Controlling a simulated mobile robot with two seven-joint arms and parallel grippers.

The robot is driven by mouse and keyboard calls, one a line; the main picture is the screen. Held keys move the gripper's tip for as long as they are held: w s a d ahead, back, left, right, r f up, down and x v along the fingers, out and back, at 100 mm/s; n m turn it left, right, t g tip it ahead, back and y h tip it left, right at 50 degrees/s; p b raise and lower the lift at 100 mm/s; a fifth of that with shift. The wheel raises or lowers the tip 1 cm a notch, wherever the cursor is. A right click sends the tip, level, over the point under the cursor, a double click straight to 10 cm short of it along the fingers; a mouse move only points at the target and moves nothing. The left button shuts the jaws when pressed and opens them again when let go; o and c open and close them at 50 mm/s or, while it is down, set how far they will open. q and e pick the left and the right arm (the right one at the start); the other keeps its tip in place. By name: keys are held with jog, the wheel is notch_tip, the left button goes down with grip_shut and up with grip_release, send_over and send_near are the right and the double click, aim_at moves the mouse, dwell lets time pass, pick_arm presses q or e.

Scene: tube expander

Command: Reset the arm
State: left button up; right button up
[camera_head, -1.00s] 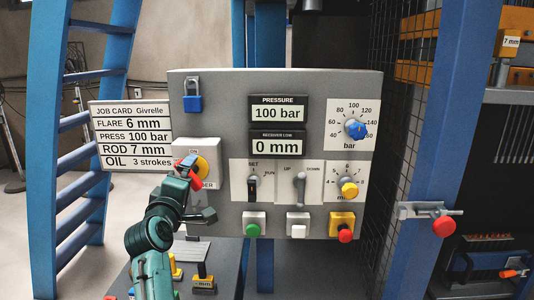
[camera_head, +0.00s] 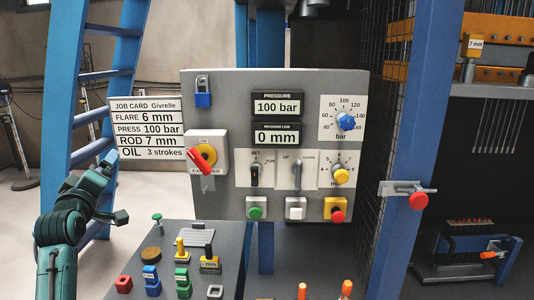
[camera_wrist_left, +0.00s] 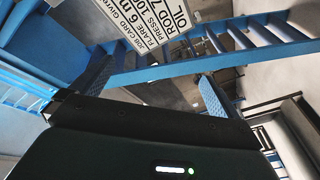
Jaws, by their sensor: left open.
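My left gripper (camera_head: 116,188) is open and empty at the left of the head view, in front of the blue ladder and below the job card (camera_head: 146,130). It is apart from the grey control panel (camera_head: 225,110). In the left wrist view the two fingers of my left gripper (camera_wrist_left: 152,88) stand wide apart with nothing between them, and the job card (camera_wrist_left: 148,18) shows at the top. The red-handled rotary switch (camera_head: 201,160) on its yellow disc is uncovered, its handle slanted. My right gripper is in neither view.
A blue ladder (camera_head: 125,62) stands behind my arm. A blue post (camera_head: 415,140) with a red-knobbed clamp (camera_head: 417,199) is at right.

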pick_arm(q)
jog(key=s+a+r+m+y, duration=0.1)
jog(key=s+a+r+y, duration=0.15)
jog(key=a+r, duration=0.35)
jog(key=s+a+r+m+y, duration=0.1)
jog(key=s+a+r+y, duration=0.15)
jog(key=a, duration=0.55)
jog(key=s+d+f+m+g+h, duration=0.25)
jog(key=d+f+m, duration=0.2)
jog(key=f, duration=0.75)
jog(key=s+d+f+m+g+h, duration=0.1)
jog(key=s+d+f+m+h, duration=0.4)
jog(key=f, duration=0.7)
jog(key=s+d+f+m+g+h, duration=0.1)
jog(key=s+d+f+m, duration=0.15)
jog(key=d+f, duration=0.65)
jog(key=s+d+f+m+g+h, duration=0.1)
jog(key=s+d+f+m+g, duration=0.2)
jog(key=s+f, duration=0.65)
jog(key=s+d+f+m+g+h, duration=0.25)
jog(key=s+d+f, duration=0.25)
jog(key=s+f, duration=0.45)
jog(key=d+r+n+t, duration=0.1)
jog(key=d+n, duration=0.3)
jog(key=d, duration=0.6)
jog(key=shift+d+t, duration=0.15)
jog(key=shift+t, duration=0.15)
jog(key=shift+r+n, duration=0.1)
jog(key=shift+n, duration=0.15)
